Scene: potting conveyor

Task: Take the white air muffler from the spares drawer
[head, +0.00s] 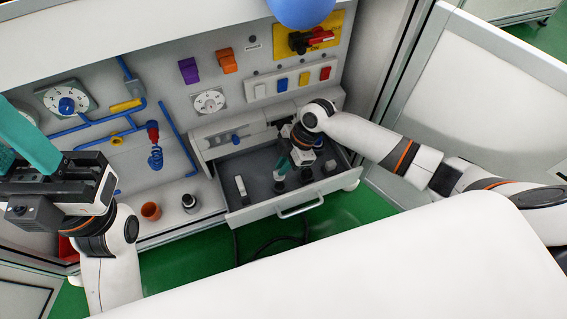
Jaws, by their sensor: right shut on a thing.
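The spares drawer (262,210) is pulled open below the panel, with a dark grey floor. My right gripper (281,172) reaches down into it, teal fingers low, and is shut on a small part (279,185). The fingers hide much of this part, so I cannot tell if it is the white air muffler. A slim whitish piece (240,187) lies in the drawer's left part, apart from the gripper. My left gripper (28,140) is at the far left, away from the drawer; its teal finger shows, but the gap is unclear.
A small dark piece (307,174) and a grey block (330,166) are in the drawer's right part. An orange-brown cup (151,211) and a dark-and-silver item (189,203) stand on the ledge left of it. The panel above carries knobs, switches and blue pipes (178,137).

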